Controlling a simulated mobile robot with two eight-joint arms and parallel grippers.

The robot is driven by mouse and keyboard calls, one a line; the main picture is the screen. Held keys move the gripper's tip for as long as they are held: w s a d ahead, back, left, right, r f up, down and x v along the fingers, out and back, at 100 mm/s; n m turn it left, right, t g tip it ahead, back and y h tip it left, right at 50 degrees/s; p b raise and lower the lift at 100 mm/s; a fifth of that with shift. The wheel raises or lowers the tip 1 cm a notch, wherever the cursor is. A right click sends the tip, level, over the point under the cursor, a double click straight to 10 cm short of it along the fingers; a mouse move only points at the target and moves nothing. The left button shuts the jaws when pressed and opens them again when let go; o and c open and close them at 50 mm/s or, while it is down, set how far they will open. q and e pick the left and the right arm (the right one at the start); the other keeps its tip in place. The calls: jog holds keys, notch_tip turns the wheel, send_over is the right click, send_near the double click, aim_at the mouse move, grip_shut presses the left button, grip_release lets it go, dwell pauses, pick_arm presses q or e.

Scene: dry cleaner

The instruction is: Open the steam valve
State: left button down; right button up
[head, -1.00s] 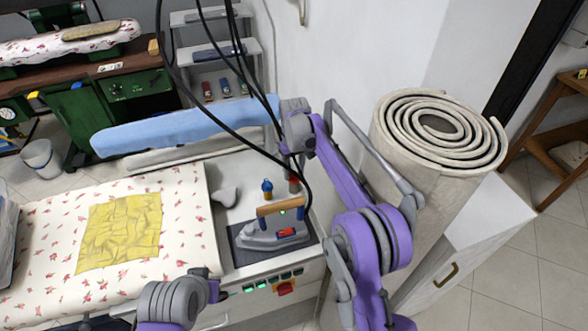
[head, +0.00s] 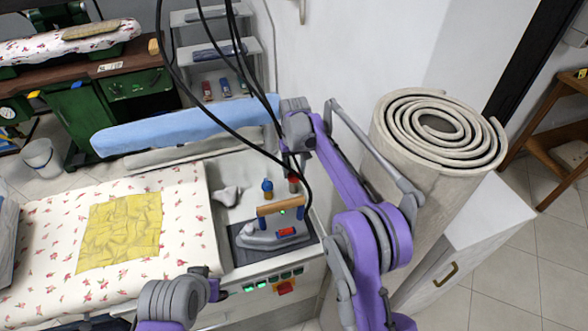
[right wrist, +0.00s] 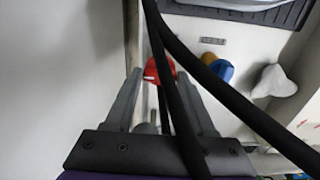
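A red valve knob (head: 294,185) stands on a pipe at the back right of the ironing table, by the wall. It also shows in the right wrist view (right wrist: 157,70). A blue knob with yellow (head: 267,187) stands just left of it. I cannot read which one is marked as the steam valve. My right gripper (head: 293,163) points down above the red knob. In the right wrist view its fingers (right wrist: 158,98) are apart, with the red knob showing between and beyond their tips; I see no grip on it.
Black hoses (head: 225,110) hang in front of my right gripper and cross the wrist view. An iron (head: 272,238) rests on a dark pad close in front of the knobs. A rolled carpet (head: 400,160) stands right of my arm. A blue sleeve board (head: 180,128) lies left.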

aim_at(294, 172)
jog(key=o, duration=0.4)
notch_tip(294, 172, up, 11)
jog(key=p, duration=0.1)
dwell(0.3)
jog(key=shift+f, duration=0.15)
dwell(0.3)
